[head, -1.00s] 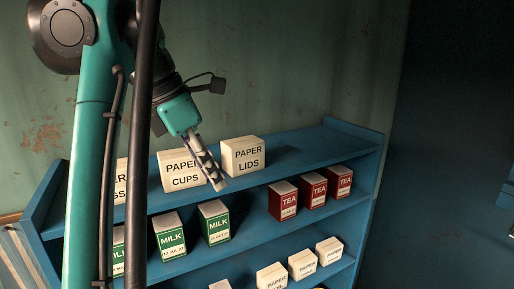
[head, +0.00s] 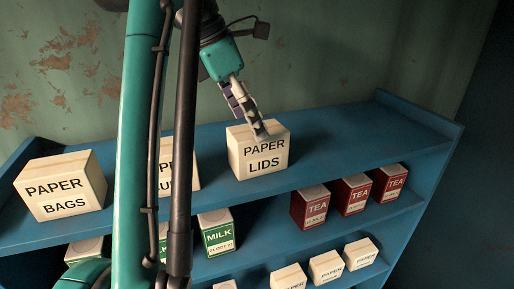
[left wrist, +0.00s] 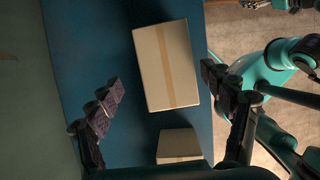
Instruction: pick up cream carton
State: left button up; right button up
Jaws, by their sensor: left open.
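I see no carton with a readable cream label. My left gripper (head: 250,110) is above the top shelf in the head view, its fingers overlapping the top of the paper lids box (head: 258,160). In the left wrist view the left gripper (left wrist: 162,80) is open and empty, with a plain taped box (left wrist: 165,65) below and between its fingers. I cannot tell which box that is. A smaller box (left wrist: 179,145) shows beyond it, partly cut off by my gripper's body.
The blue shelf unit (head: 335,130) holds a paper bags box (head: 62,186), a half-hidden paper cups box (head: 180,166), green milk cartons (head: 217,232) and red tea boxes (head: 310,206). Small white boxes (head: 326,268) stand lower. The top shelf's right end is clear. My arm hides part of the shelves.

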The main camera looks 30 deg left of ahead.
aim_at(263, 151)
pick_arm(q)
jog(key=shift+w+d+f, duration=0.5)
jog(key=shift+d+f, duration=0.25)
jog(key=shift+f, duration=0.1)
jog(key=shift+s+a+f, duration=0.15)
jog(key=shift+s+f, duration=0.25)
jog(key=shift+s, duration=0.1)
jog(key=x, duration=0.5)
jog(key=shift+w+d+r, duration=0.2)
jog(key=shift+w+d, duration=0.05)
jog(key=shift+d, duration=0.1)
jog(key=shift+s+a, duration=0.3)
jog(key=shift+w+d+f, duration=0.1)
jog(key=shift+w+d, duration=0.05)
jog(key=shift+w, duration=0.05)
jog(key=shift+f, duration=0.1)
jog(key=shift+s, duration=0.1)
